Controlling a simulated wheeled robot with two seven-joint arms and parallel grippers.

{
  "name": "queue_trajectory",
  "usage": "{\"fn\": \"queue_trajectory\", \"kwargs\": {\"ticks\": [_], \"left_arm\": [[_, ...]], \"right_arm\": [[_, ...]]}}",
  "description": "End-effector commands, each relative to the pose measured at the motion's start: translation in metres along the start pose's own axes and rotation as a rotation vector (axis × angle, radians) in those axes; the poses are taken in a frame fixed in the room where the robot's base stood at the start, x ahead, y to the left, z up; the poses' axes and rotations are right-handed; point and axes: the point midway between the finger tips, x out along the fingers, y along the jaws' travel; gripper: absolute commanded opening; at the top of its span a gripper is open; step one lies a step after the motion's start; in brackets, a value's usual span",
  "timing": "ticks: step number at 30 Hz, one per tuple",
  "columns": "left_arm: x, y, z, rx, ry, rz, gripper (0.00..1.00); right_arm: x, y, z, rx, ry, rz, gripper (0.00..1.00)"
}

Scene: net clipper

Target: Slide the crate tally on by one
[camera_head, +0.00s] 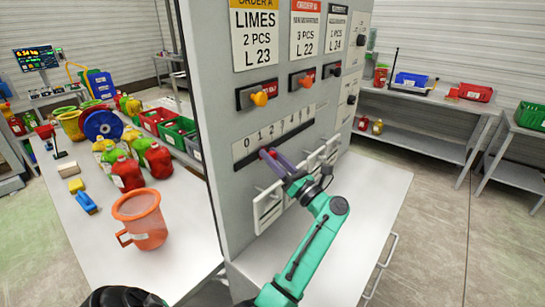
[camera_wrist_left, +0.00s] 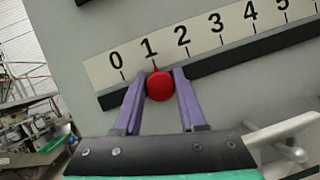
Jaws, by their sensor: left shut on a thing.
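The crate tally is a white number strip (camera_head: 272,130) with a dark slot below it, on the grey panel. It also shows in the wrist view (camera_wrist_left: 205,40), numbered from 0 upward. A round red knob (camera_wrist_left: 160,86) sits in the slot just below the 1 mark. My left gripper (camera_head: 268,154) has purple fingers, one on each side of the knob, shut on it; they also show in the wrist view (camera_wrist_left: 158,92). In the head view the fingers hide most of the knob. My right gripper is not in view.
White handles (camera_head: 267,206) stick out below the slot, close to my left gripper. Colored switches (camera_head: 259,97) and order signs (camera_head: 254,33) are above. An orange jug (camera_head: 140,218) and several bottles stand on the left table. Shelves with crates are at right.

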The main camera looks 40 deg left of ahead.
Motion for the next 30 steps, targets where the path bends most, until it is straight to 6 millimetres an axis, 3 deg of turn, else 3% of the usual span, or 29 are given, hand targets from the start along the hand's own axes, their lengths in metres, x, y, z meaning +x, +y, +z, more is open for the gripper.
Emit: {"fn": "queue_trajectory", "kwargs": {"ticks": [9,30], "left_arm": [[0.001,0.001,-0.001,0.001,0.002,0.003,0.0],[0.001,0.001,-0.001,0.001,0.002,0.005,0.0]], "right_arm": [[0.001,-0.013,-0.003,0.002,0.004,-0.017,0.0],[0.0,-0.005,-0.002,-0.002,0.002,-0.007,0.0]]}}
